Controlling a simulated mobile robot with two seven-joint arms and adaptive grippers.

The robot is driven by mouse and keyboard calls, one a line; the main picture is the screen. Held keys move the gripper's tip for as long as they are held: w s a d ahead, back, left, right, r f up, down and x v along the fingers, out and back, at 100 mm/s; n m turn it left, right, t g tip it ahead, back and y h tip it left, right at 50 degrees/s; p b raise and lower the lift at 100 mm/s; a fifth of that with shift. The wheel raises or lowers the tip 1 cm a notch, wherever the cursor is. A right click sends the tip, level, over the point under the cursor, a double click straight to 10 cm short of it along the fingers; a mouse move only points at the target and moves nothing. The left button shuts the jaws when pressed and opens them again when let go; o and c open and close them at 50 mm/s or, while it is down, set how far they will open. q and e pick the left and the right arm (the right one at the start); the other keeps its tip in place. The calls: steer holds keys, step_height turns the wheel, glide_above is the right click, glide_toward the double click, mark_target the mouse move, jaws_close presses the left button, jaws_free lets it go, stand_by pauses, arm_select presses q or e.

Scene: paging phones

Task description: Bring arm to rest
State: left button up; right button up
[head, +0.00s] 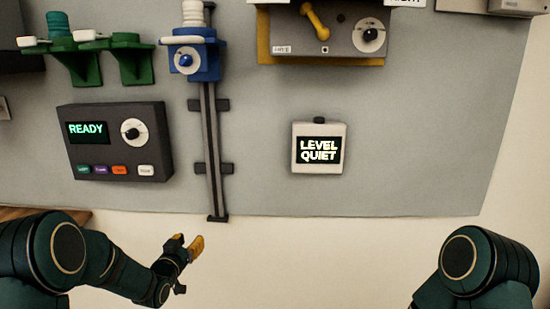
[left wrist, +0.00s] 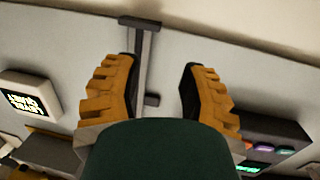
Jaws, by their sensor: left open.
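My left gripper (head: 188,246) is at the lower left in the head view, below the grey panel (head: 400,150). It is apart from every device there. In the left wrist view its two yellow ridged fingers (left wrist: 158,88) are spread, with nothing between them but the panel and the dark rail behind. My left arm comes in from the lower left corner. My right arm shows only as a dark green joint at the lower right; its gripper is out of view.
A dark box (head: 115,152) reads READY. A vertical rail (head: 213,150) carries a blue slider block (head: 191,58). A white display (head: 319,148) reads LEVEL QUIET. A grey unit with a yellow lever (head: 315,22) is above. The pale area below the panel is clear between my arms.

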arm_select(q)
steer(key=s+d+f+n+g, duration=0.2)
steer(key=s+d+f+g, duration=0.4)
steer(key=s+f, duration=0.6)
steer(key=s+d+f+n+g, duration=0.1)
steer(key=s+d+f+g, duration=0.4)
steer(key=s+f, duration=0.65)
steer(key=s+d+f+g+h, duration=0.1)
steer(key=s+d+g, duration=0.3)
steer(key=s, duration=0.8)
steer(key=shift+s+f, duration=0.35)
steer(key=shift+f, duration=0.25)
